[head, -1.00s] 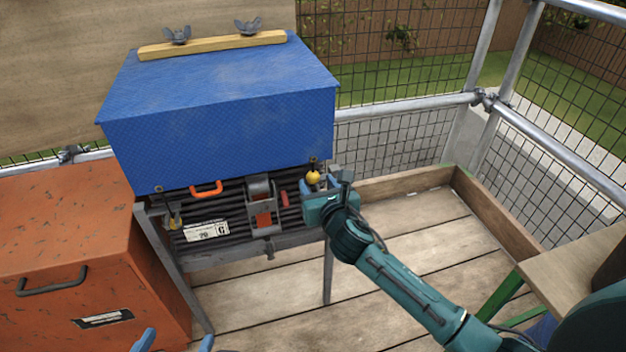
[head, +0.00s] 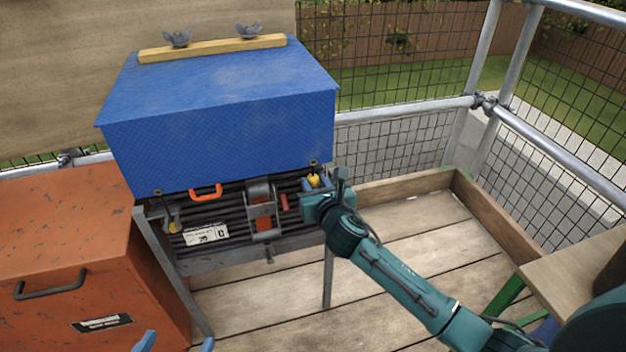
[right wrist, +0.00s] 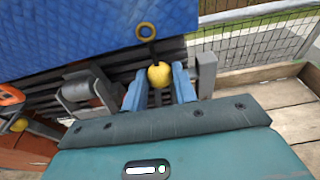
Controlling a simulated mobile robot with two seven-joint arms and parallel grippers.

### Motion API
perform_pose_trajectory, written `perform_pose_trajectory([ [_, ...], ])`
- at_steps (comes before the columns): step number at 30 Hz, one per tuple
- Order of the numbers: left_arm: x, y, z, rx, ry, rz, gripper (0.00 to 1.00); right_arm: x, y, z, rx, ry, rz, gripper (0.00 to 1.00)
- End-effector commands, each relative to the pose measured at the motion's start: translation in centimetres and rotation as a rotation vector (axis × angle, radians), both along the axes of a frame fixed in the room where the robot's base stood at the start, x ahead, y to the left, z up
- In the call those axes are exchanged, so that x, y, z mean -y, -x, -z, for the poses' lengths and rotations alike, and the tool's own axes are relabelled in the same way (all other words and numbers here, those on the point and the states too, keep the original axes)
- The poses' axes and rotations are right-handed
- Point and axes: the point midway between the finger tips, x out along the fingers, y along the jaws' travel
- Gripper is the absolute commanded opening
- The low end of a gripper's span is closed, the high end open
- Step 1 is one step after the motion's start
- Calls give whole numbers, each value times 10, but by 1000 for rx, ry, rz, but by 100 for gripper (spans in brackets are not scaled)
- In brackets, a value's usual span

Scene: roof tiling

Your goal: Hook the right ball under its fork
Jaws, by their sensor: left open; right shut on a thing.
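The right ball is yellow (head: 313,180) and hangs by a dark cord from a ring at the blue cover's lower right corner. In the right wrist view the ball (right wrist: 159,74) sits between the blue fingertips. My right gripper (head: 316,187) is shut on it; in the wrist view its fingers (right wrist: 159,82) flank the ball. A grey upright piece (right wrist: 207,74), possibly the fork, stands just right of the fingers, apart from the ball. Its prongs cannot be made out. My left gripper (head: 176,344) is open and empty at the bottom edge, only its fingertips showing.
The blue cover (head: 220,140) overhangs the dark slatted front. A second yellow ball (head: 174,227) is at its left end. A winch-like drum (head: 262,205) and orange handle (head: 206,191) lie between. An orange chest (head: 60,230) stands left. The plank floor (head: 420,240) is open at right.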

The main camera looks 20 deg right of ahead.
Motion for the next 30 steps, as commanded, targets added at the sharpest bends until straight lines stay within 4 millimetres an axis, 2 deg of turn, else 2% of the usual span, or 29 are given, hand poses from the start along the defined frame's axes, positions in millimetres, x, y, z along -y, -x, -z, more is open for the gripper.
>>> perform_pose_trajectory([
  [13,0,3,1,-10,0,0,75,0,3,0,-1,0,0,15],
  [30,0,3,-12,-11,-1,-1,75,1,37,5,-3,1,0,15],
])
